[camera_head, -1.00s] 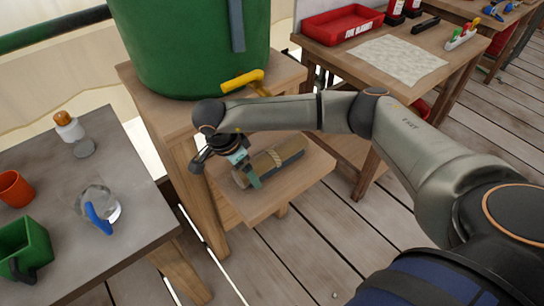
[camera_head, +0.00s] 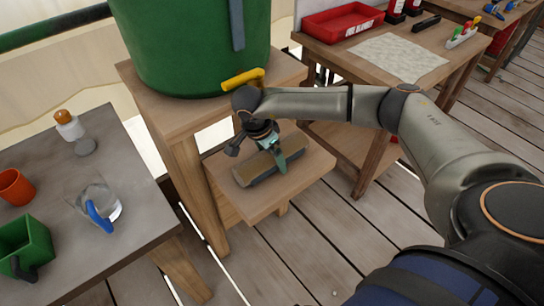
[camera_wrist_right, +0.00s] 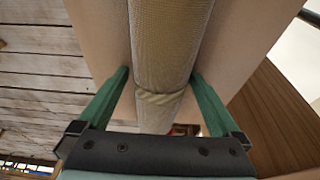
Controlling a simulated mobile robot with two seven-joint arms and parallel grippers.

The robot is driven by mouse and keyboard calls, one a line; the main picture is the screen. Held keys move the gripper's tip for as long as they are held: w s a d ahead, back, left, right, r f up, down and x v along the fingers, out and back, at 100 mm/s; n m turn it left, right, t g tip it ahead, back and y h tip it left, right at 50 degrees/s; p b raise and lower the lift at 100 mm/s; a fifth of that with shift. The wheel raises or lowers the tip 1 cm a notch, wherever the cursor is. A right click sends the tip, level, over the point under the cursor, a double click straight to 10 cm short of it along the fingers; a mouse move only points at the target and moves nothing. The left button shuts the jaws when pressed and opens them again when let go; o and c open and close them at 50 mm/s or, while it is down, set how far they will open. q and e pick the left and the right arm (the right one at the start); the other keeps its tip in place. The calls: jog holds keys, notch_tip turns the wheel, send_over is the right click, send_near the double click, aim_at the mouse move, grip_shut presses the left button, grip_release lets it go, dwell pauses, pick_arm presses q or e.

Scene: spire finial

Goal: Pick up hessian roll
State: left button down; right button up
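The hessian roll (camera_head: 258,170) is a tan-brown cylinder lying on the low wooden shelf (camera_head: 272,204) below the green tank. My right gripper (camera_head: 281,164) is over the roll, toward its right end in the head view. In the right wrist view the roll (camera_wrist_right: 165,55) runs between the two green fingers (camera_wrist_right: 162,98), with a band around it. The fingers are apart, one on each side of the roll, with visible gaps. My left gripper is not in view.
A green tank (camera_head: 185,45) stands on the wooden stand above the shelf, with a yellow handle (camera_head: 243,79) near the right arm. A grey table (camera_head: 130,185) at left holds a glass jug (camera_head: 97,206), an orange cup (camera_head: 15,187) and a green box (camera_head: 24,246). A workbench (camera_head: 330,58) stands behind right.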

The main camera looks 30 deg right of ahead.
grip_shut()
dwell(0.6)
